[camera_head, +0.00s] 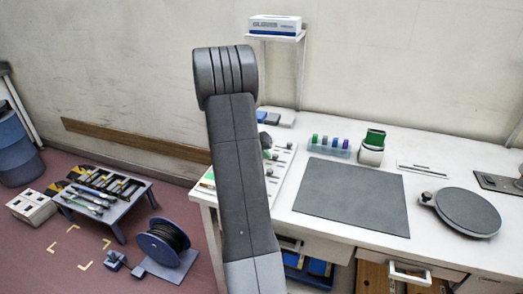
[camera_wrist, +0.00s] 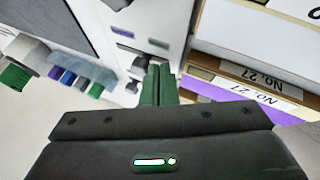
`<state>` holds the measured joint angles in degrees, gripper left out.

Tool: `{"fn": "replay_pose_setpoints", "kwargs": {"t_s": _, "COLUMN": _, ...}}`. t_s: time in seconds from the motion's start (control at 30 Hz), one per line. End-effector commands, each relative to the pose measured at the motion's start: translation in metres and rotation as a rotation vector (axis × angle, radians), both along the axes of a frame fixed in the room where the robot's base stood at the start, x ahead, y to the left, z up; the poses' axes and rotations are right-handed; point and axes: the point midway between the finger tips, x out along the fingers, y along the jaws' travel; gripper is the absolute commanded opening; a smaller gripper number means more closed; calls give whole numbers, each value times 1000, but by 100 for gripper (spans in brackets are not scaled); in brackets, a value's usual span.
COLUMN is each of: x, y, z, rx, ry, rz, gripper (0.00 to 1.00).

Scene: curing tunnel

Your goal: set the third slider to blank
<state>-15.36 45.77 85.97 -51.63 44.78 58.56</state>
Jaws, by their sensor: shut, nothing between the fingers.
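A white slider panel (camera_head: 282,168) lies on the left end of the white worktable, with several small dark knobs on it. My arm crosses in front of the panel and hides part of it in the head view. In the wrist view the panel (camera_wrist: 175,18) shows small purple and green labels and dark knobs near the fingertips. My gripper (camera_wrist: 159,70) is shut and empty, its fingertips over the panel; I cannot tell whether they touch a knob. Which knob is the third, and its setting, I cannot tell. My gripper is hidden in the head view.
A dark mat (camera_head: 352,195), a rack of coloured bottles (camera_head: 328,146), a green-topped container (camera_head: 372,147) and a round dark plate (camera_head: 467,211) are on the worktable. Boxes labelled NO. 27 (camera_wrist: 262,77) are right of the fingers. A cable reel (camera_head: 166,243) stands on the floor.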

Motion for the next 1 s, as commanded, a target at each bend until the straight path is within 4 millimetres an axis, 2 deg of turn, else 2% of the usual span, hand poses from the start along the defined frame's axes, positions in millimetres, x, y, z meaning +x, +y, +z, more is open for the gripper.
{"fn": "replay_pose_setpoints", "kwargs": {"t_s": 0.37, "x": 0, "y": -1, "z": -1, "rx": 0, "ry": 0, "rz": -1, "gripper": 0}}
{"fn": "replay_pose_setpoints", "kwargs": {"t_s": 0.7, "x": -2, "y": -16, "z": -3, "rx": 0, "ry": 0, "rz": -2, "gripper": 0}}
{"fn": "replay_pose_setpoints", "kwargs": {"t_s": 1.0, "x": -3, "y": -16, "z": 0, "rx": -1, "ry": 1, "rz": -1, "gripper": 0}}
